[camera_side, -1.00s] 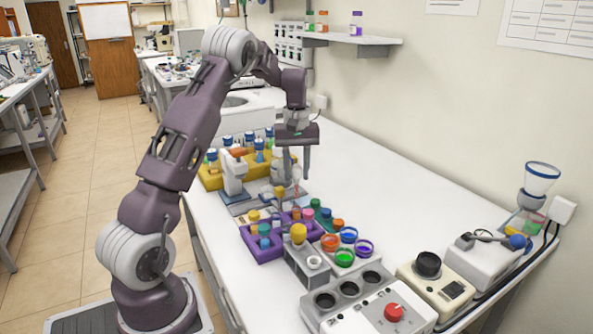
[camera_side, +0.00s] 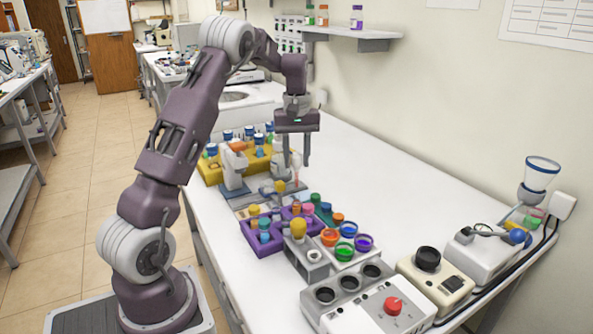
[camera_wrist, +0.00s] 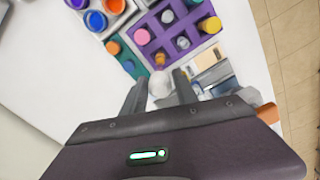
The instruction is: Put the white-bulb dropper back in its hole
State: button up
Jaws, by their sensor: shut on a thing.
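My gripper (camera_side: 293,160) is shut on the white-bulb dropper (camera_side: 295,162), which hangs about upright with its tip down. In the wrist view the dropper's white bulb (camera_wrist: 161,86) shows between the fingertips (camera_wrist: 160,90). A grey dropper stand (camera_side: 299,255) is nearer the side camera, apart from my gripper. It holds a yellow-bulb dropper (camera_side: 298,229) and has an open, light-rimmed hole (camera_side: 314,256) in front.
A purple rack (camera_side: 262,245) with coloured-cap vials stands beside the stand. Open coloured cups (camera_side: 346,250) are to its right. A yellow rack (camera_side: 211,174) is behind. A grey device with a red knob (camera_side: 393,305) is in front.

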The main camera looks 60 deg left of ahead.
jog(key=shift+r, duration=0.25)
jog(key=shift+d, duration=0.1)
